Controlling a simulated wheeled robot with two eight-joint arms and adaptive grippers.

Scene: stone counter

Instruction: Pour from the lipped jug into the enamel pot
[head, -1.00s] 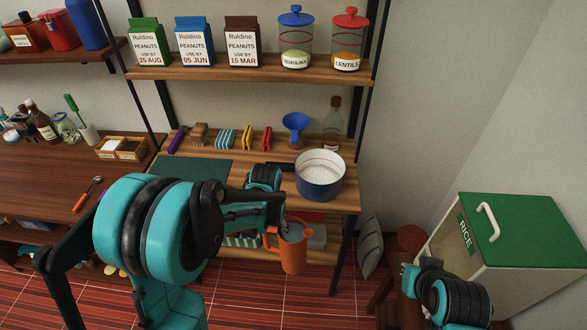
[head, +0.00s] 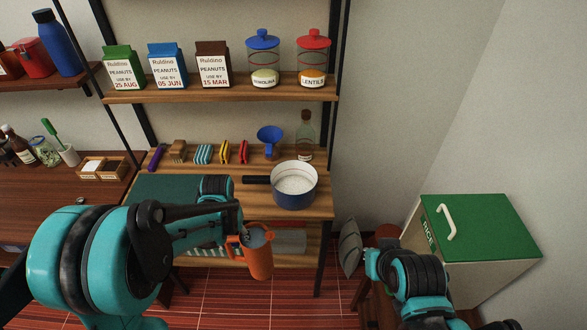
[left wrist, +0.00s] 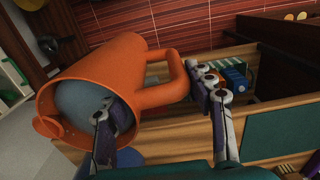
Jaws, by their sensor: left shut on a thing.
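The orange lipped jug (head: 260,264) hangs from my left gripper (head: 241,234), in front of the shelf unit and below the pot's level. The jug is slightly tilted in the head view; grey shows inside its mouth. In the left wrist view the jug (left wrist: 120,80) shows its lip and handle. My left gripper (left wrist: 160,115) is shut on it, one finger at the mouth and one by the handle. The enamel pot (head: 296,200), dark blue outside and white inside, stands on the wooden shelf with pale contents. My right gripper (head: 374,262) is low right, its fingers unclear.
A blue funnel (head: 270,136) and a glass bottle (head: 305,142) stand behind the pot. The pot's black handle (head: 257,179) points left. A green-lidded rice bin (head: 485,225) stands at right. A dark green mat (head: 160,187) lies left of the pot.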

